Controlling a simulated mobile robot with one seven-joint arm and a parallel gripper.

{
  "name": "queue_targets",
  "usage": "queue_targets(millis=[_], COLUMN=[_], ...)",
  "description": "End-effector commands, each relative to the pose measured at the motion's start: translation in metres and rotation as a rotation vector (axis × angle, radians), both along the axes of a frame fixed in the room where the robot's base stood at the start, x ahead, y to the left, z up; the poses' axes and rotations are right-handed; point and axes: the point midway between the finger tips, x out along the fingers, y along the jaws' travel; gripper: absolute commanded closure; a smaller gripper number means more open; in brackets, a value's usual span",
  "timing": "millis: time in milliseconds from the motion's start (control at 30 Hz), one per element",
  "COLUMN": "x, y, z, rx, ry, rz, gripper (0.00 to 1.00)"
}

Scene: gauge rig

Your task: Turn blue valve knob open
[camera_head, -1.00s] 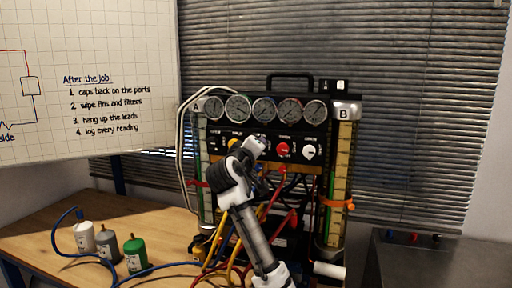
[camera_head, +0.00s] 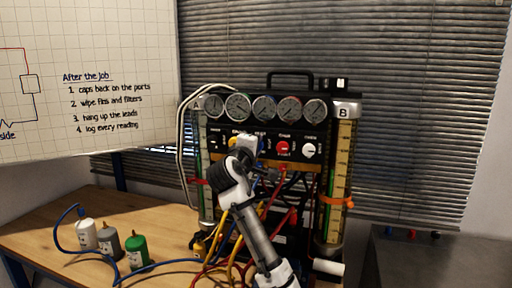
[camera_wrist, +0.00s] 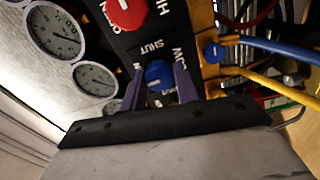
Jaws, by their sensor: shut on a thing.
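The blue valve knob (camera_wrist: 160,78) sits on the black front panel of the gauge rig and shows in the wrist view between the two fingers of my gripper (camera_wrist: 160,88). The fingers are shut on it, one on either side. In the head view my gripper (camera_head: 256,150) reaches the panel's knob row, and my own arm hides the blue knob there. A "SHUT" label is printed on the panel beside the knob. The exact angle of the knob's pointer is hard to read.
A red knob (camera_head: 282,148) and a white knob (camera_head: 308,150) are right of my gripper, a yellow knob (camera_head: 233,141) left. Dial gauges (camera_head: 264,108) line the top. Coloured hoses (camera_head: 240,245) hang below. Several small bottles (camera_head: 136,250) stand on the wooden bench.

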Motion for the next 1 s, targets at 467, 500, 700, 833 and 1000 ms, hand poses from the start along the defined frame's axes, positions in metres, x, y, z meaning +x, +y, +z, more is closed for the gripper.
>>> queue_targets(millis=[467, 500, 700, 833, 1000], x=[0.000, 0.000, 0.000, -0.005, -0.031], y=[0.001, 0.001, 0.000, 0.003, 0.011], z=[0.000, 0.000, 0.000, -0.001, -0.004], rx=[-0.002, -0.002, -0.001, -0.001, 0.000], ry=[0.000, 0.000, 0.000, -0.002, -0.004], rz=[0.001, 0.001, 0.001, 0.002, 0.004], gripper=[0.48, 0.48, 0.48, 0.48, 0.48])
